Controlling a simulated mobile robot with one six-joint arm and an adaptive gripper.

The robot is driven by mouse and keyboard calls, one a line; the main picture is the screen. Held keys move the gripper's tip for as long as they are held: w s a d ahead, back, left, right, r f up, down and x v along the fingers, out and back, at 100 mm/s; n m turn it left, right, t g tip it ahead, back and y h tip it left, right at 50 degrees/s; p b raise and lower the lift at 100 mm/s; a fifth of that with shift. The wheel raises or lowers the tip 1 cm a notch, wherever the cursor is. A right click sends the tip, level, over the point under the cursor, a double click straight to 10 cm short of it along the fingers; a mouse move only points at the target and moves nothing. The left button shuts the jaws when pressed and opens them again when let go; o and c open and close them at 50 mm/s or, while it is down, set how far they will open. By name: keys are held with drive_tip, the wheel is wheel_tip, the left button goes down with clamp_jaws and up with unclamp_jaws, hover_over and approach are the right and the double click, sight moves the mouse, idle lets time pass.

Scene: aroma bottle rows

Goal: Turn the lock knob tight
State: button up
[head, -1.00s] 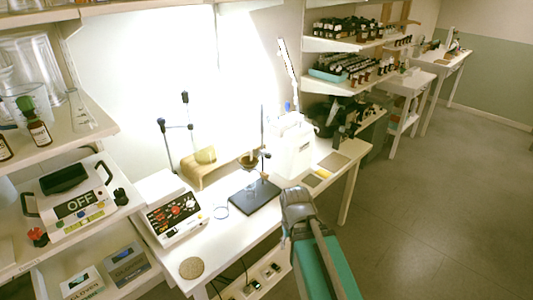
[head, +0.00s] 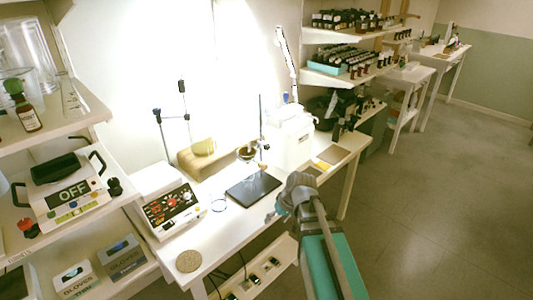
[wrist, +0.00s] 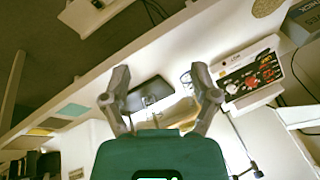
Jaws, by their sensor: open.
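A stand with a flat black base (head: 253,188) and a thin upright rod (head: 261,125) stands on the white bench. A small clamp with a brownish-orange part (head: 264,147) is on the rod. I cannot tell for sure which part is the lock knob. My gripper (head: 278,212) is at the bench's front edge, to the right of and nearer than the black base. In the wrist view my gripper (wrist: 160,98) is open and empty, its two fingers apart. The black base (wrist: 150,92) shows between and beyond them.
The white bench (head: 222,238) also holds a control box (head: 172,207) with red knobs, a round cork mat (head: 189,261), a wooden block stand (head: 190,166) and a large white container (head: 293,140). Shelves flank the bench. The floor on the right is clear.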

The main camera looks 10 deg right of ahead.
drive_tip(key=w+f+n+t+y+b, duration=0.1)
drive_tip(key=w+n+t+y+b, duration=0.2)
drive_tip(key=w, duration=0.6)
drive_tip(key=m+t+y+b, duration=0.2)
drive_tip(key=t+y+b, duration=0.2)
drive_tip(key=t+b, duration=0.55)
approach(269, 148)
drive_tip(key=s, duration=0.1)
drive_tip(key=s+d, duration=0.1)
drive_tip(key=shift+s+d+r, duration=0.15)
drive_tip(key=shift+s+r, duration=0.15)
drive_tip(key=shift+w, duration=0.1)
drive_tip(key=x, duration=1.3)
drive_tip(key=shift+w+f, duration=0.15)
drive_tip(key=shift+w, duration=0.15)
drive_tip(key=shift+c, duration=0.3)
clamp_jaws()
